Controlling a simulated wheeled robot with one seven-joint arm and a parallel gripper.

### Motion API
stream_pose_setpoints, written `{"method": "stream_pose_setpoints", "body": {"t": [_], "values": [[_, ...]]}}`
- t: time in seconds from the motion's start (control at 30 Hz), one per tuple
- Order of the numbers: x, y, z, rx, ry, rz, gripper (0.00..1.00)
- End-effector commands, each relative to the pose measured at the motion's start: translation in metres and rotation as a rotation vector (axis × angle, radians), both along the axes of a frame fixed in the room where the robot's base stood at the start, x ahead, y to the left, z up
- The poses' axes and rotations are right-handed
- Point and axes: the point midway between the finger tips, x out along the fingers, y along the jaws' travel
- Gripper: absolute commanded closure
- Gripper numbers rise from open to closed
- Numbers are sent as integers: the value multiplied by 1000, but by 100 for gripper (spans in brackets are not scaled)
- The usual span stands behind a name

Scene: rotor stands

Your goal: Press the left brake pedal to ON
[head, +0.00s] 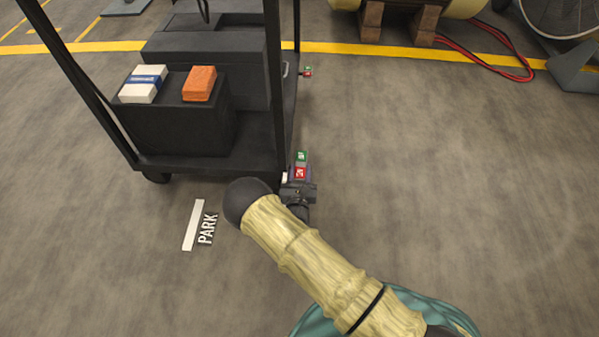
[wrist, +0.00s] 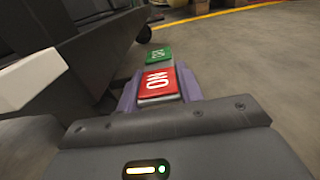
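A brake pedal with a red ON pad (head: 300,173) and a green pad (head: 302,156) sits low at the near right corner of the cart (head: 262,150). In the wrist view the red pad (wrist: 157,84) reads ON upside down, with the green pad (wrist: 159,55) beyond it. My gripper (head: 298,178) is at the red end, its purple fingers apart on either side of the pad in the wrist view. I cannot tell whether it touches the pad or which way the pedal is tilted. A second red and green pedal (head: 307,71) is at the cart's far right corner.
A dark box on the cart carries a white and blue block (head: 143,84) and an orange brick (head: 199,83). A PARK marking (head: 207,228) lies on the floor. Red cables (head: 490,62) lie at the back right. The floor right of the cart is clear.

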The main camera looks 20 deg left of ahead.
Motion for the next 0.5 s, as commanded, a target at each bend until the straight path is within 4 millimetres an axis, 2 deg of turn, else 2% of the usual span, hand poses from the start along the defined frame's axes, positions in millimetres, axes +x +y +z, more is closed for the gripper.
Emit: {"method": "stream_pose_setpoints", "body": {"t": [0.23,0.5], "values": [[0,0,-1,3,-18,-2,86],[-2,1,-5,31,-144,3,86]]}}
